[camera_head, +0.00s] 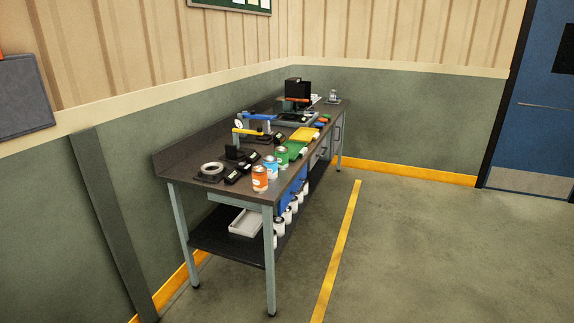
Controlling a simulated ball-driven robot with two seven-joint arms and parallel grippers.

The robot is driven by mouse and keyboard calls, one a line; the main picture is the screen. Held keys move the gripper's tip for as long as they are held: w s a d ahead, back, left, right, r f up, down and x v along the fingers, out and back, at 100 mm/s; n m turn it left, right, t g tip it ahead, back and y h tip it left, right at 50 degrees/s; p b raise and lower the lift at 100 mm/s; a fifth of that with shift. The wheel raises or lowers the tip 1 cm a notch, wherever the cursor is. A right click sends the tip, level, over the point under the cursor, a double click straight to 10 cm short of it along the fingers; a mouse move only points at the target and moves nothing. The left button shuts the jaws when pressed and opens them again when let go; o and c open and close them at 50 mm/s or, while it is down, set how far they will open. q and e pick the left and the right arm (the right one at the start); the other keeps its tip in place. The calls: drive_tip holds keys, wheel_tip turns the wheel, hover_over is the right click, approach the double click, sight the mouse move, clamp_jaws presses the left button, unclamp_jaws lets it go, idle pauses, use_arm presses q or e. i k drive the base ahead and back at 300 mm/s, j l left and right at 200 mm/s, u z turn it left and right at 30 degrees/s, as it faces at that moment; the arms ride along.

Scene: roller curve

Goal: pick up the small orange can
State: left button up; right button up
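The small orange can (260,179) stands upright on the workbench top, close to the near right corner. It has a light label band. A blue can (271,167) stands just behind it, and a green can (282,156) stands behind that, in a row along the bench's right edge. Neither of my grippers shows in the head view, so the orange can is untouched by anything I can see.
The dark-topped workbench (182,172) stands along the wall. A tape-like ring (211,169) and dark devices (231,175) lie left of the cans. A lower shelf holds a white tray (245,223) and several white cans. Open floor (430,250) lies to the right, crossed by a yellow line (338,250).

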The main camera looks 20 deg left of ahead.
sight(259, 172)
drive_tip(key=i+j+u, duration=0.1)
drive_tip(key=i+u, duration=0.6)
drive_tip(key=i+l+u, duration=0.3)
drive_tip(key=i, duration=0.2)
